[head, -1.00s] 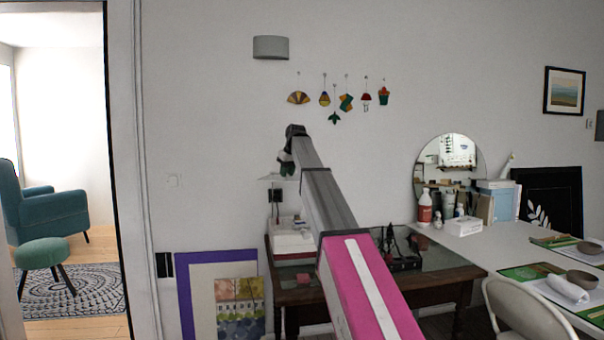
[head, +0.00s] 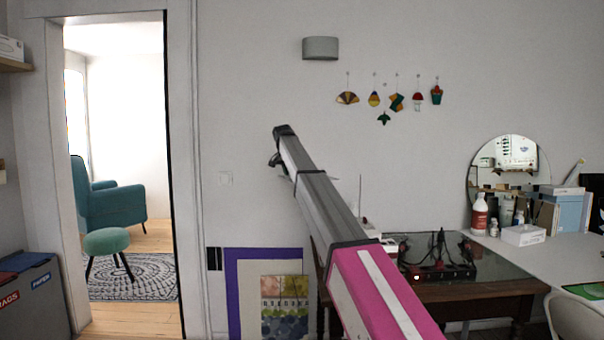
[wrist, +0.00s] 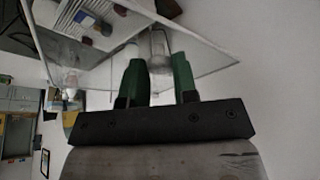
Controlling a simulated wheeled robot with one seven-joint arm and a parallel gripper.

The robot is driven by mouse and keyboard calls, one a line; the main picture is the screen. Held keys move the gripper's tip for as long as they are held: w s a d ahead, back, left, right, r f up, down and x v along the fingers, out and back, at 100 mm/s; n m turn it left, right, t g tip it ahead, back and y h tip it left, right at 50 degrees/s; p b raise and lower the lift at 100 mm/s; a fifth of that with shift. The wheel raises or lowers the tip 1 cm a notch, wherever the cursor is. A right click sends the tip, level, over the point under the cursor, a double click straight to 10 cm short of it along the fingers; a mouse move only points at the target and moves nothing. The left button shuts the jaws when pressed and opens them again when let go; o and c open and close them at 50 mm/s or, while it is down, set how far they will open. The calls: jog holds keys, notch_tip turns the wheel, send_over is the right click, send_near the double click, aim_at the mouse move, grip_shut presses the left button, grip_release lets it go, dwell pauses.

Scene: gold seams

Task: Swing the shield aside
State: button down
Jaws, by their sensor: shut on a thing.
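The shield (wrist: 205,50) is a clear, see-through sheet with pale edges, across the top of the wrist view. My gripper (wrist: 158,70) has green fingers, one on each side of a pale, rounded piece at the shield, and is shut on it. The exact contact is hard to make out through the clear material. In the head view, my gripper (head: 276,160) is at the far end of my raised arm, in front of the bare wall. It is mostly hidden by the arm there, and the shield is too thin to make out clearly.
A dark wooden table (head: 480,293) with black equipment (head: 440,272) stands right of my arm. A white table (head: 530,258) with a round mirror (head: 508,165) is farther right. Framed pictures (head: 285,305) lean on the wall below.

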jog(key=shift+w+a+m+g+h, duration=0.4)
jog(key=shift+w+a+m, duration=1.2)
jog(key=shift+w+a, duration=0.5)
jog(key=c, duration=0.9)
grip_release()
jog(key=v, duration=1)
jog(key=shift+s+r, duration=0.15)
jog(key=shift+r, duration=0.2)
